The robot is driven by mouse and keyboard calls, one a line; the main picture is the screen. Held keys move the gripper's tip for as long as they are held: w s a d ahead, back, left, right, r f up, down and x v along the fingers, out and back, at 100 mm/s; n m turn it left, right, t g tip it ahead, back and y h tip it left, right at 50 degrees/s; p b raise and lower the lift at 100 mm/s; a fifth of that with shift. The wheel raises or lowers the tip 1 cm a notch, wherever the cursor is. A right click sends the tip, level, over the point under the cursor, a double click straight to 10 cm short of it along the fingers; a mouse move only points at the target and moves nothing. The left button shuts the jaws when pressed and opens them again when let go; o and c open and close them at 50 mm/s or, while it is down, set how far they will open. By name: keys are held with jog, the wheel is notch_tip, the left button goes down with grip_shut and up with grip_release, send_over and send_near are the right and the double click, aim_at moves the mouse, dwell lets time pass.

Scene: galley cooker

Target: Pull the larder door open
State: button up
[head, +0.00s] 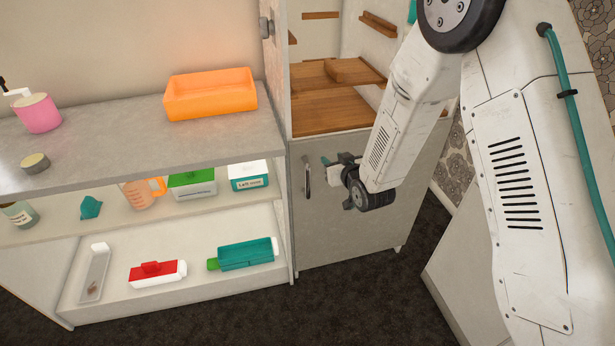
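The tall larder cabinet stands at the centre back. Its grey lower door (340,228) looks shut, with an upright dark metal handle (307,178) near its left edge. The upper part is open. A narrow panel (275,70) with a metal knob (265,28) runs along its left side; I cannot tell whether it is a swung-open door. My gripper (330,162) is in front of the lower door, just right of the handle and apart from it in the picture. My wrist partly hides the fingers, so their opening is unclear. I see nothing held.
Wooden shelves (330,112) show in the upper larder. A grey counter (110,140) at left bears an orange tray (210,92) and a pink pump bottle (38,113). Several cartons and containers lie on the shelves below. Dark floor (330,300) is clear before the door.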

aim_at(309, 178)
jog(key=s+a+f+t+y, duration=0.2)
jog(key=s+a+f+y, duration=0.15)
jog(key=f, duration=0.55)
jog(key=shift+n+h, duration=0.35)
jog(key=shift+n, duration=0.05)
jog(key=x, duration=0.7)
jog(key=shift+w+a+r, duration=0.1)
jog(key=shift+a+r, duration=0.05)
jog(key=shift+a, duration=0.25)
grip_shut()
